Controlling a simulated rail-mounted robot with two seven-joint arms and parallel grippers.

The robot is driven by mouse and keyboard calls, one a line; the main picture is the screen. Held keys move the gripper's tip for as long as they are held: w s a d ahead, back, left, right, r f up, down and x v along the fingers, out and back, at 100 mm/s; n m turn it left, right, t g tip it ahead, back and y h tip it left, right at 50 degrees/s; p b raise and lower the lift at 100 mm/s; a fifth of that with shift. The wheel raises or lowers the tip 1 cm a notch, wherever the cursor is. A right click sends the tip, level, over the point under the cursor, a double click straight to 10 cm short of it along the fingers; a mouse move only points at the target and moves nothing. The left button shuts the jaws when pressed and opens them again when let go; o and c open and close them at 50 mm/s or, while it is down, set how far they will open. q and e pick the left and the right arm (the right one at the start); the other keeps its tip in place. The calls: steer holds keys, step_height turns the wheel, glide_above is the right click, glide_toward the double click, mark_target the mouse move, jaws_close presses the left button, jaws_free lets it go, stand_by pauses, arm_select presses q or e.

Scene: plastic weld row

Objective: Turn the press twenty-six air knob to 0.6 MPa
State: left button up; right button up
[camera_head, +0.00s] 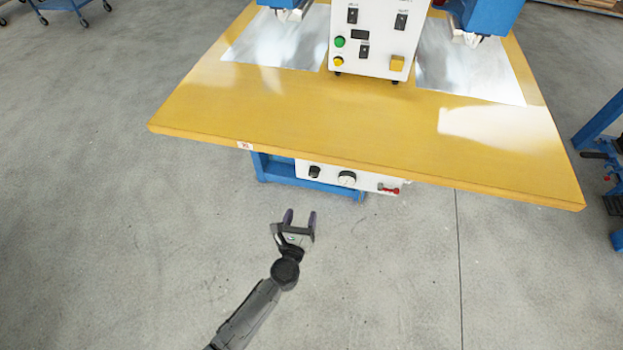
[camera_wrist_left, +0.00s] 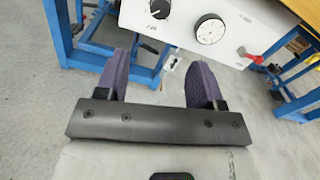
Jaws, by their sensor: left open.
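The air knob (camera_head: 314,171) is a small black knob on a white panel (camera_head: 372,183) under the front edge of the press table. A round white dial gauge (camera_head: 347,178) sits to its right; its reading is too small to tell. In the left wrist view the knob (camera_wrist_left: 160,8) is at the top edge, partly cut off, with the gauge (camera_wrist_left: 210,30) beside it. My left gripper (camera_head: 300,214) is open and empty, in front of and below the panel, apart from the knob. Its two purple-grey fingers (camera_wrist_left: 158,72) point toward the panel. My right gripper is not in view.
The yellow table top (camera_head: 320,120) overhangs the panel. A red lever valve (camera_head: 389,190) is at the panel's right end. A blue frame (camera_head: 275,170) stands left of and below the panel. The grey floor in front is clear.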

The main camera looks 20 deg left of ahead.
mark_target(313, 176)
arm_select(q)
steer(key=w+b, duration=0.1)
steer(key=w, duration=0.3)
steer(key=w+a+b, duration=0.1)
steer(key=w, duration=0.3)
steer(key=w+b, duration=0.1)
steer(key=w, duration=0.3)
steer(key=shift+a, duration=0.35)
steer(key=shift+w+a+b, duration=0.1)
steer(key=shift+w+b, duration=0.25)
steer(key=shift+w, duration=0.4)
steer(key=c, duration=0.9)
